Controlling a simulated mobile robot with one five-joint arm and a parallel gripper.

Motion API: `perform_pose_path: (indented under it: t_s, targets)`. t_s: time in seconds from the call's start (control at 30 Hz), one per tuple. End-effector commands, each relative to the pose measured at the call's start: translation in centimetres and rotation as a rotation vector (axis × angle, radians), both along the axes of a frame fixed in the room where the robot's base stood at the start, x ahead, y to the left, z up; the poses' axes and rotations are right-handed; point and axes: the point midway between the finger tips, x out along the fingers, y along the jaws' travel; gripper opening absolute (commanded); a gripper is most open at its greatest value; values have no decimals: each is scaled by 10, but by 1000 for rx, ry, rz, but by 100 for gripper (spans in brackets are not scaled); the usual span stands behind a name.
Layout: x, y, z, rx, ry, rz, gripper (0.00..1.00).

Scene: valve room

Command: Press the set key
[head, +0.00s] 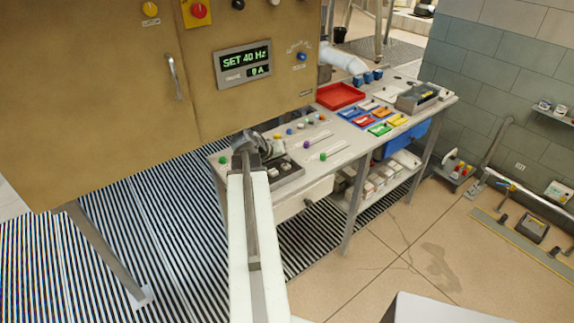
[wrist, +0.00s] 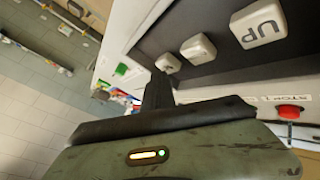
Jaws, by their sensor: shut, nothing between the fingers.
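A dark key panel (head: 291,178) with white keys sits at the near left end of the bench. In the wrist view three white keys stand in a row: one marked UP (wrist: 258,22), a middle key (wrist: 198,48), and a far key (wrist: 168,63). The lettering on the middle and far keys is not readable, so I cannot tell which is the set key. My gripper (wrist: 158,88) is shut and empty, its dark tip just beside or below the far key; I cannot tell whether they touch. In the head view my gripper (head: 262,150) is over the panel's left edge.
A display (head: 243,64) on the tan cabinet (head: 110,100) reads SET 40 Hz and 0 A. Colored knobs, a red tray (head: 340,96) and small bins lie farther along the bench.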

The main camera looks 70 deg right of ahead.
Motion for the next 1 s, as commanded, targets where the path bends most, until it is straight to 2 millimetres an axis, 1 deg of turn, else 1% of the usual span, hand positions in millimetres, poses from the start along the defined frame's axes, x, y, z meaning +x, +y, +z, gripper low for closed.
perform_pose_path:
  t_s: [0.67, 1.0]
  targets:
    - [0, 0, -9, 0, 0, 0, 0]
    - [0, 0, -7, 0, 0, 0, 0]
